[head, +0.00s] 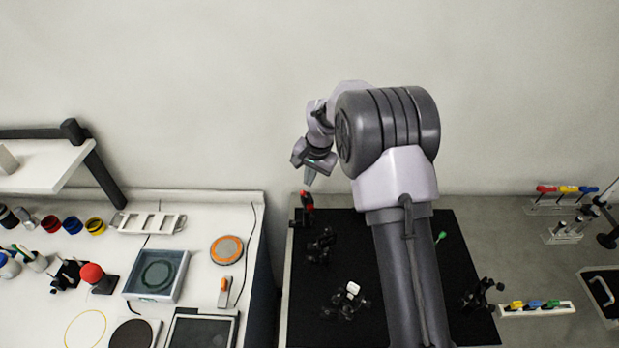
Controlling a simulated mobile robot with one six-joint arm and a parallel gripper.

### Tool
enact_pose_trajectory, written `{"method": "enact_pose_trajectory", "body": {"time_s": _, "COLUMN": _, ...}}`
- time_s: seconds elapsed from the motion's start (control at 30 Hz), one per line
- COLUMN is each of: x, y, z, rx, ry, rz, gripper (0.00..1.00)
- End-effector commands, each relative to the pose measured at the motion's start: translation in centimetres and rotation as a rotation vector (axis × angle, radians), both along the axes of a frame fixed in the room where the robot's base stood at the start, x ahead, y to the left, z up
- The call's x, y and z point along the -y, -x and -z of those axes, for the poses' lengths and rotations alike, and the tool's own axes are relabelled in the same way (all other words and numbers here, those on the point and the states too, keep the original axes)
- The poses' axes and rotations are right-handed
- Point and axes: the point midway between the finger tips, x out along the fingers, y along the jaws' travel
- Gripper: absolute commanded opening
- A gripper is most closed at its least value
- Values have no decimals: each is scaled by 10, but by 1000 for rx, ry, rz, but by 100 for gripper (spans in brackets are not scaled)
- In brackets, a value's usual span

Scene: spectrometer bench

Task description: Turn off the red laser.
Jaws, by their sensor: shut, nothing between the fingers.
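A small device with a red top (307,200) and a dark body stands at the back left corner of the black optical board (400,240); it looks like the red laser. Its switch is too small to make out, and I cannot tell whether it is on. No beam shows. My gripper (309,182) points down just above the red top in the picture. It is shut and empty. I cannot tell whether its fingertips touch the device.
Dark optic mounts (319,246) and a mount with a white block (352,288) stand on the board. A green-topped part (440,237) is right of my arm, which hides the board's middle. A white bench (200,215) with several items lies left.

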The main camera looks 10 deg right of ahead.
Motion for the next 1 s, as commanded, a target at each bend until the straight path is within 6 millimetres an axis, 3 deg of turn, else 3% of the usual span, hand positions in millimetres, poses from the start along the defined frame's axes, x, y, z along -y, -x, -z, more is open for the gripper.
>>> {"method": "enact_pose_trajectory", "body": {"time_s": 0.17, "x": 2, "y": 2, "z": -15, "rx": 4, "ry": 0, "rz": 0, "gripper": 0}}
{"method": "enact_pose_trajectory", "body": {"time_s": 0.7, "x": 15, "y": 31, "z": -140, "rx": 3, "ry": 1, "rz": 1, "gripper": 0}}
{"method": "enact_pose_trajectory", "body": {"time_s": 1.0, "x": 18, "y": 38, "z": -169, "rx": 1, "ry": 1, "rz": 0, "gripper": 0}}
